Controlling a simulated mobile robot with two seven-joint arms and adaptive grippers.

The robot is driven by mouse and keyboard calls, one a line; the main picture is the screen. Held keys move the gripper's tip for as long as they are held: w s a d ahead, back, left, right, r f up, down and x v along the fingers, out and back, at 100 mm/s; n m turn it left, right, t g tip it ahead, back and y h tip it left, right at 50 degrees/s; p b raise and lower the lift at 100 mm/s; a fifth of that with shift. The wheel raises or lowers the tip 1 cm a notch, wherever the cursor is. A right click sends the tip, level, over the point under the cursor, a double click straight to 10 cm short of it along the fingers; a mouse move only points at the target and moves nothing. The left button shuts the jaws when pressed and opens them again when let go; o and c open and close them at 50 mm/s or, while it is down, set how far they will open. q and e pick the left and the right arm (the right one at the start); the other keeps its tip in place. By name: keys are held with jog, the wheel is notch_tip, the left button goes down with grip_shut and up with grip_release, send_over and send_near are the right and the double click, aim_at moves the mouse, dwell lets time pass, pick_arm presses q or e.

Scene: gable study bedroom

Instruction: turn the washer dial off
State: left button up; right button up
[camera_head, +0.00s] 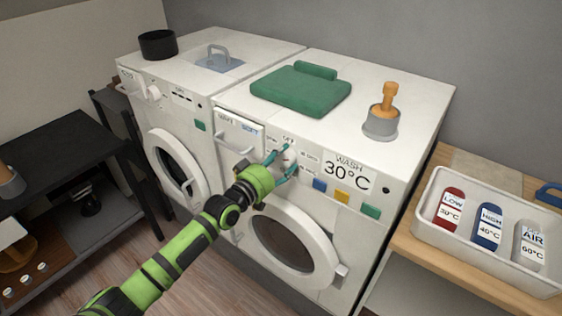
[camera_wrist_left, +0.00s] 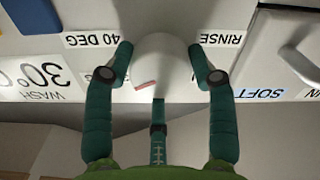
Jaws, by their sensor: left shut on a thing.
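The washer dial (camera_head: 290,159) is a white round knob on the front panel of the right-hand white machine, below an OFF label (camera_head: 288,140). My left gripper (camera_head: 283,162) is shut on the dial, with teal fingers on either side of it. In the left wrist view the dial (camera_wrist_left: 160,65) sits between the fingertips of the gripper (camera_wrist_left: 160,72), and a short red mark shows on it at the lower left. There the panel lettering appears upside down, with 40 DEG to the left of the dial and RINSE to the right. My right gripper is not in view.
The panel has a WASH 30°C sign (camera_head: 346,171) and blue, yellow and green buttons below. A round door (camera_head: 328,265) is beneath. A green folded item (camera_head: 300,92) lies on top. A white tray (camera_head: 425,222) with bottles stands right; a second machine (camera_head: 135,75) stands left.

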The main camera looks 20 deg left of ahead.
pick_arm(q)
jog(key=n, duration=0.6)
jog(key=shift+r+b, duration=0.1)
jog(key=shift+b, duration=0.25)
jog(key=n, duration=0.6)
jog(key=shift+n, duration=0.3)
jog(key=o, duration=1.2)
jog(key=shift+w, duration=0.1)
jog(key=shift+c, duration=0.2)
jog(key=v, duration=1.2)
